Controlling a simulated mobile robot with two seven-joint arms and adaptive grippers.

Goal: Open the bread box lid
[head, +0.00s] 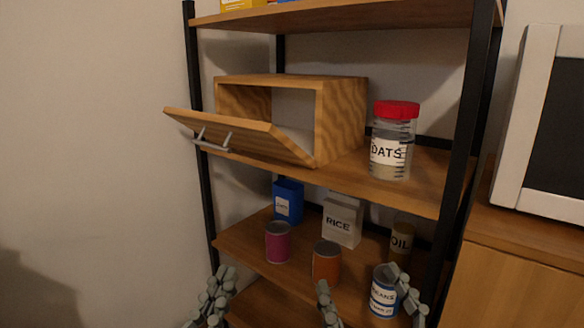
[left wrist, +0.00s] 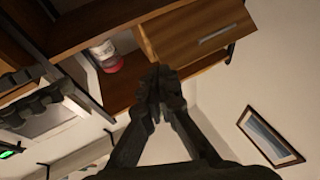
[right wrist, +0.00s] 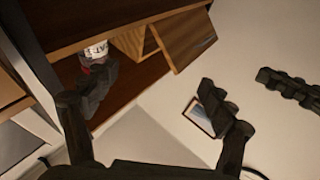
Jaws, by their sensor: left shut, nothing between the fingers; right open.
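The wooden bread box (head: 342,118) sits on the upper middle shelf, its front open. Its lid (head: 238,130) hangs outward from the bottom edge, tilted, with the free edge raised to the left. A metal bar handle (head: 212,139) is on the lid's outer face; it also shows in the left wrist view (left wrist: 220,33). My left gripper (head: 212,296) is shut and empty, below the lid and apart from it. My right gripper (head: 362,288) is open and empty, in front of the lower shelf's cans; it is apart from the box.
An oats jar with a red lid (head: 392,142) stands right of the box. Cans (head: 326,262) and a rice box (head: 342,220) stand on the shelf below. Black shelf posts (head: 466,115) flank the shelves. A microwave (head: 545,120) is at right. The left side is open.

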